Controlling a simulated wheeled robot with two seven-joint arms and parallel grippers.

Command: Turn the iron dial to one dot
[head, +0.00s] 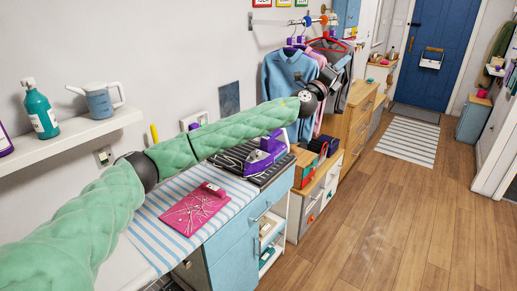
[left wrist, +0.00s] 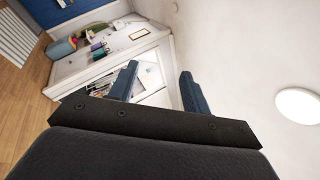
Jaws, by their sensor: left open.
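The purple and white iron (head: 265,150) rests on a dark striped pad at the far end of the ironing surface in the head view. Its dial is too small to make out, so its setting cannot be told. My left arm, in a green quilted sleeve, reaches across above the board and passes beyond the iron. My left gripper (head: 330,77) is up near the hanging clothes, apart from the iron. In the left wrist view my left gripper (left wrist: 159,68) has its two blue fingers spread, with nothing between them. The iron is not in that view. My right gripper is not in view.
Clothes hang behind my gripper. The wooden floor (head: 390,220) at right is clear.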

